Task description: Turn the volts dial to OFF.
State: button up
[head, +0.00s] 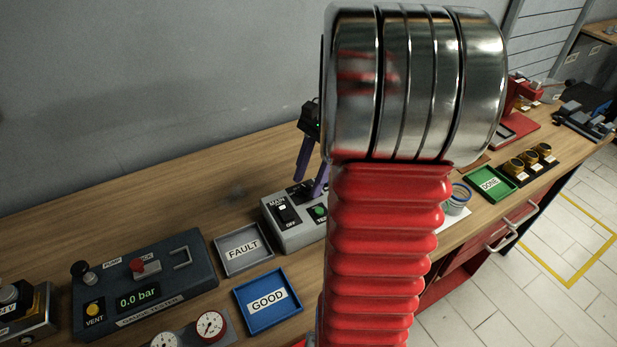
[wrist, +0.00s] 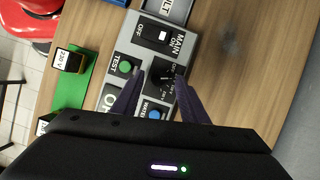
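The grey control box (head: 292,224) stands on the bench, partly hidden by my arm in the head view. In the wrist view the box (wrist: 190,42) carries a black MAIN switch (wrist: 161,36), a green TEST button (wrist: 125,66), a blue button (wrist: 154,114) and a black dial (wrist: 165,87) with small white marks. The dial's pointer setting is too small to read. My gripper (wrist: 160,76) is open, its purple fingers on either side of the dial in that view. I cannot tell whether they touch it. In the head view the gripper (head: 309,182) points down at the box.
A grey FAULT tray (head: 222,244) and a blue GOOD tray (head: 292,296) lie left of and in front of the box. A gauge tester (head: 205,262) is farther left. A green DONE tray (head: 490,170) is to the right. Bare bench lies behind the box.

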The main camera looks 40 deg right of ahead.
jog(key=shift+c, duration=0.5)
jog(key=c, duration=0.9)
jog(key=shift+a, duration=0.1)
grip_shut()
jog(key=shift+n, duration=0.3)
jog(key=n, duration=0.1)
jog(key=n+g, duration=0.1)
jog(key=n, duration=0.1)
jog(key=shift+w, duration=0.3)
jog(key=shift+w+n+g+h, duration=0.1)
jog(key=shift+n+g+h, duration=0.3)
jog(key=shift+n, duration=0.7)
jog(key=shift+w+n+g+h, duration=0.1)
jog(key=shift+n+g, duration=0.5)
jog(key=shift+n, duration=0.5)
jog(key=shift+r, duration=0.1)
